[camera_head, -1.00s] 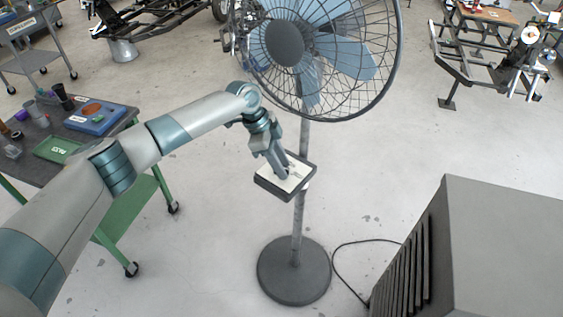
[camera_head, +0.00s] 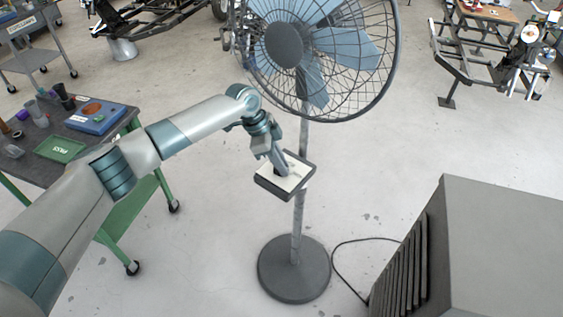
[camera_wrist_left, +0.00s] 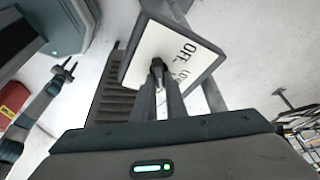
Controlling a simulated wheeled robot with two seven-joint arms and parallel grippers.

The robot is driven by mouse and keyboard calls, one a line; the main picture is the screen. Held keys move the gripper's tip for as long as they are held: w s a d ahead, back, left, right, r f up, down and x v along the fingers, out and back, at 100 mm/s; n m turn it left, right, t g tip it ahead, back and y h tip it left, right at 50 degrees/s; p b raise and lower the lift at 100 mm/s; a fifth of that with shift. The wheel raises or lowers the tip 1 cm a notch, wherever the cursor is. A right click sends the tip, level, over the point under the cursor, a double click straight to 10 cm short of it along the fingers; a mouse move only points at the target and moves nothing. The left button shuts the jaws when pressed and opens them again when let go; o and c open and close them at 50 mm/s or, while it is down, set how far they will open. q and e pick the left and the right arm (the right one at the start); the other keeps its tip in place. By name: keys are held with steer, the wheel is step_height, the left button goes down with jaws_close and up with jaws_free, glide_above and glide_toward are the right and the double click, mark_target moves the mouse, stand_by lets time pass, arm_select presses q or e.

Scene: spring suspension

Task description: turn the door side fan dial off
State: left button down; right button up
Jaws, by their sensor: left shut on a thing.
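The standing fan (camera_head: 318,50) has a control panel (camera_head: 297,180) with a white face and dark frame partway up its pole. The panel also shows in the left wrist view (camera_wrist_left: 150,50), with "OFF" and part of another label, likely "LOW", printed on it. My left gripper (camera_head: 281,170) is at the panel face. In the left wrist view its two fingers (camera_wrist_left: 158,72) are closed together on the small black dial (camera_wrist_left: 157,63), beside the "OFF" label. The fingers hide much of the dial, so its pointing direction is unclear. My right gripper (camera_wrist_left: 67,68) seems to show at the left, small.
A dark workbench (camera_head: 40,165) with trays and cups stands at the left, under my arm. A large grey louvred box (camera_head: 490,240) fills the lower right. The fan's round base (camera_head: 293,285) and black cord (camera_head: 340,255) are on the floor.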

arm_select(q)
steer(key=n+t+p, duration=0.1)
steer(key=n+p, duration=0.2)
steer(key=n+t+p, duration=0.1)
steer(key=n+p, duration=0.2)
steer(key=n+t+y+p, duration=0.1)
steer(key=n+p, duration=0.2)
steer(key=shift+r+p, duration=0.3)
steer(key=shift+p, duration=0.05)
steer(key=shift+f+n+t+y+p, duration=0.1)
steer(key=shift+n+t+y+p, duration=0.45)
steer(key=shift+n, duration=0.55)
steer(key=shift+f+n+p, duration=0.1)
steer(key=shift+n+p, duration=0.3)
steer(key=shift+n, duration=0.5)
steer(key=n+y, duration=0.1)
steer(key=n, duration=0.1)
steer(key=shift+n+t, duration=0.25)
steer(key=shift+n, duration=0.15)
steer(key=n+y, duration=0.2)
steer(key=n, duration=0.2)
steer(key=shift+w+a+n+y, duration=0.1)
steer(key=shift+n+y, duration=0.45)
steer(key=shift+n, duration=0.95)
